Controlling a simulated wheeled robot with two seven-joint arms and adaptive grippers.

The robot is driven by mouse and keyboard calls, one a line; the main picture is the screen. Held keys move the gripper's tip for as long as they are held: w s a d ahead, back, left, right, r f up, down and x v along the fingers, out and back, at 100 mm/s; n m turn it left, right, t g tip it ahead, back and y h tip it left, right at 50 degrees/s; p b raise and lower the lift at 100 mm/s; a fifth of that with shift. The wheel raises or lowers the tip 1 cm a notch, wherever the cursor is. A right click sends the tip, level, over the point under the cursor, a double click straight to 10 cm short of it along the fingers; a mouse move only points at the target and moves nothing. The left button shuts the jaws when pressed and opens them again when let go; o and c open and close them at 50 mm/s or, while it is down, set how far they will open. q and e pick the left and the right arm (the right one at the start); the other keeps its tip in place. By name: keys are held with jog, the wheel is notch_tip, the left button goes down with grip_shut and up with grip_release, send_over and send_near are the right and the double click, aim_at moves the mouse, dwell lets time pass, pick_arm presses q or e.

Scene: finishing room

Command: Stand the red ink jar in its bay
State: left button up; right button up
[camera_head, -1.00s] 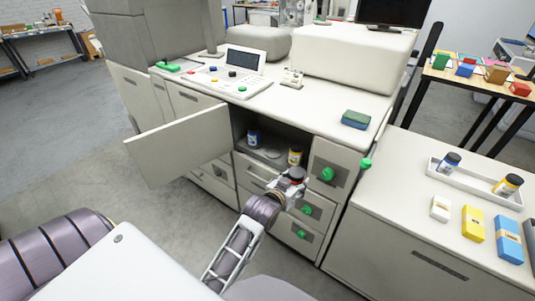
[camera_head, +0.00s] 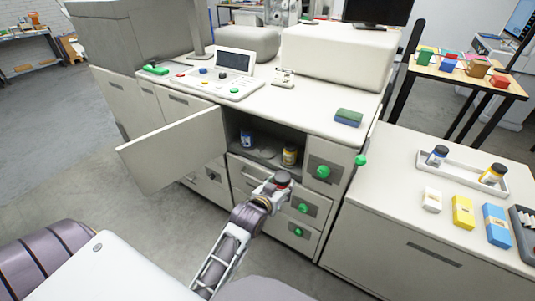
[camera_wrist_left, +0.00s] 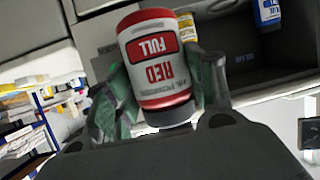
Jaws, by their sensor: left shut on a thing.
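My left gripper (camera_head: 274,190) is shut on the red ink jar (camera_wrist_left: 153,62), whose label reads "RED FULL" and shows upside down in the left wrist view. In the head view the red ink jar (camera_head: 282,179) shows as a dark cap with a red band, in front of the cabinet drawers and below the open compartment. The compartment (camera_head: 268,138) holds a blue-labelled jar (camera_head: 247,139) on the left and a yellow-labelled jar (camera_head: 289,155) on the right. A gap lies between them, with a pale round spot on the floor (camera_head: 266,153). My right gripper is not in view.
The compartment's door (camera_head: 172,148) stands wide open to the left. Green knobs (camera_head: 323,171) stick out from the panels right of and below the opening. A side cabinet at right carries a white tray (camera_head: 462,172) with two jars, and small boxes (camera_head: 463,212).

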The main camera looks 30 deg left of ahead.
pick_arm(q)
jog(key=shift+s+a+f, duration=0.35)
jog(key=shift+s, duration=0.2)
jog(key=s+a+f+y+p, duration=0.1)
jog(key=s+a+p, duration=0.15)
jog(key=a, duration=0.35)
jog(key=s+a+f+p, duration=0.1)
jog(key=s+a, duration=0.3)
jog(key=a, duration=0.2)
jog(key=a+r, duration=0.3)
jog(key=r, duration=0.3)
jog(key=a+r+n+p, duration=0.1)
jog(key=a+r, duration=0.3)
jog(key=r, duration=0.2)
jog(key=shift+s+r, duration=0.25)
jog(key=shift+r, duration=0.1)
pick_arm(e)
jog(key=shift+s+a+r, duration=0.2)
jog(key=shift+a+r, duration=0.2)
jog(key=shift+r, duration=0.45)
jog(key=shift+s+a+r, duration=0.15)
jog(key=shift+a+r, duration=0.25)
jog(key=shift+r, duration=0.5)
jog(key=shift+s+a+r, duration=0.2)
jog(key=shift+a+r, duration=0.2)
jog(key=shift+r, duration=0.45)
